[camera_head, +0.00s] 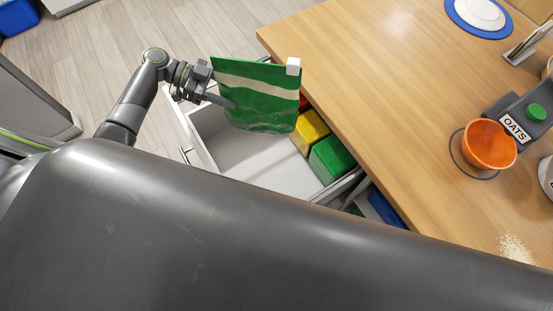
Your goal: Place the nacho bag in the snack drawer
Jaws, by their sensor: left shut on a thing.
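A green nacho bag (262,99) with a cream band is held up over the open drawer. My left gripper (219,98) is shut on the bag's left side, with the bag hanging roughly upright. The open white drawer (240,156) is below the bag, beside the wooden counter. A yellow box (309,132) and a green box (331,159) stand in the drawer's right part; its left part shows a bare floor. The bag hides the drawer's far portion. My right gripper is not in view.
The wooden counter (390,75) edge runs along the drawer's right side. On it are an orange bowl (489,145), a grey oats dispenser (520,120) and a blue-rimmed plate (480,14). A small white block (293,66) shows at the bag's upper right corner. My dark body covers the lower view.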

